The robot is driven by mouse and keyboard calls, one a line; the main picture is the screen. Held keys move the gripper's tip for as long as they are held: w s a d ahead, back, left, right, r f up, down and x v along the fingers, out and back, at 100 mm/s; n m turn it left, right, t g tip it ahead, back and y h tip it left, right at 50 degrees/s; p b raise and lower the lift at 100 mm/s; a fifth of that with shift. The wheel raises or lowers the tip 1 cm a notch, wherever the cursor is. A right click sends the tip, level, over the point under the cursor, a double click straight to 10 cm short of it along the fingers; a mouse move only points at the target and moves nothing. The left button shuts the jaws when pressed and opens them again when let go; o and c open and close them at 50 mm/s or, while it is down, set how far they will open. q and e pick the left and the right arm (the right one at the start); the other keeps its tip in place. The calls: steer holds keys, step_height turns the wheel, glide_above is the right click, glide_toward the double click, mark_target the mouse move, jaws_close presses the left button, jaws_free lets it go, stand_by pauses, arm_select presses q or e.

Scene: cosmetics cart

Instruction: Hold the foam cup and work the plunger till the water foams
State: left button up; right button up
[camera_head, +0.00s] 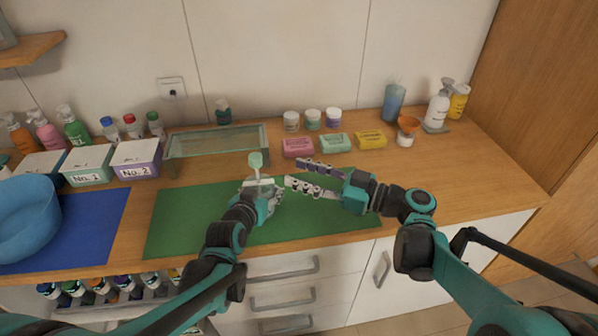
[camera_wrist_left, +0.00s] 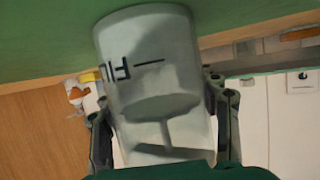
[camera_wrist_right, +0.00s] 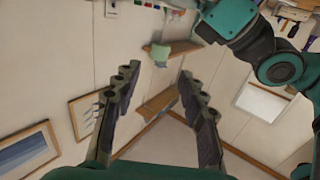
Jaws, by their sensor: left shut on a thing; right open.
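The foam cup (camera_head: 258,187) is pale and translucent, roughly upright above the green mat (camera_head: 190,222). My left gripper (camera_head: 264,190) is shut around its body. The plunger (camera_head: 255,160) stands up from the cup with a pale green knob on top. In the left wrist view the cup (camera_wrist_left: 155,60) appears upside down, with a dark fill mark, and a disc and rod inside; whether there is foam I cannot tell. My right gripper (camera_head: 294,174) is open and empty, just right of the cup and plunger, fingers pointing left at them.
Pink, green and yellow packs (camera_head: 335,143) and several jars (camera_head: 312,119) stand behind my right gripper. A glass tray (camera_head: 217,150) is behind the cup. Labelled boxes (camera_head: 137,158) and a blue basin (camera_head: 25,218) are at left. The mat's left part is clear.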

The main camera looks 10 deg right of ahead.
mark_target(256, 160)
steer(key=x, duration=1.2)
jaws_close()
